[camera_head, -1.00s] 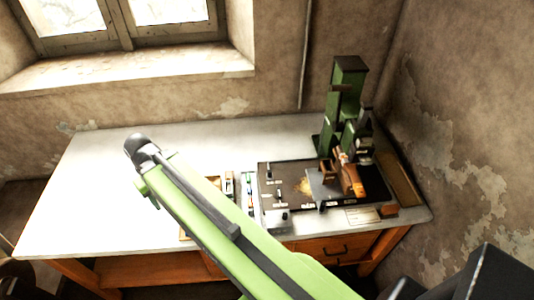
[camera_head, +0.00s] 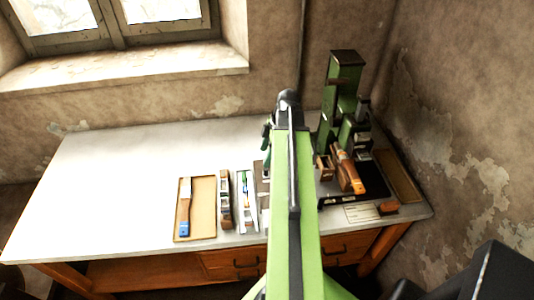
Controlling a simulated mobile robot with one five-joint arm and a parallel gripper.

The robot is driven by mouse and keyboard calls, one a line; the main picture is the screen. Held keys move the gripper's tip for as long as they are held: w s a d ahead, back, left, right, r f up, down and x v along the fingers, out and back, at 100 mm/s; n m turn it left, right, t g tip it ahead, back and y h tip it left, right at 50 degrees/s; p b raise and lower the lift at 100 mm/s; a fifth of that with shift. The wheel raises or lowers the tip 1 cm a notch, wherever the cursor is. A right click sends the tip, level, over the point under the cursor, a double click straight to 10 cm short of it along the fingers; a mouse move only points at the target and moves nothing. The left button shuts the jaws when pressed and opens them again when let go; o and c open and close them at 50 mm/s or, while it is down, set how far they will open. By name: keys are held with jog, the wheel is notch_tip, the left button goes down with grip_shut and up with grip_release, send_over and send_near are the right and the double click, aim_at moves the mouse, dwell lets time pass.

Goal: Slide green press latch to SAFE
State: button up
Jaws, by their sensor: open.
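The green press (camera_head: 344,78) stands upright at the back right of the bench, on a dark base plate (camera_head: 377,183). I cannot pick out a green latch or a SAFE mark; the left part of the plate, with its small dark and light fittings, is mostly hidden behind my green arm. My arm rises from the bottom edge to a dark rounded joint left of the press.
An orange-and-brown tool (camera_head: 349,172) stands in front of the press. A tan tray (camera_head: 205,190) holds a blue-ended tool (camera_head: 184,205); a plane-like tool (camera_head: 225,200) lies beside it. The bench's left side (camera_head: 110,190) is clear. Walls close the back and right.

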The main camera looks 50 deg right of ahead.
aim_at(266, 169)
notch_tip(266, 169, down, 10)
jog(key=b, duration=1)
jog(key=shift+r, duration=0.1)
jog(key=c, duration=1.3)
jog(key=shift+s+d, duration=1)
jog(key=shift+d, duration=0.1)
jog(key=o, duration=1.4)
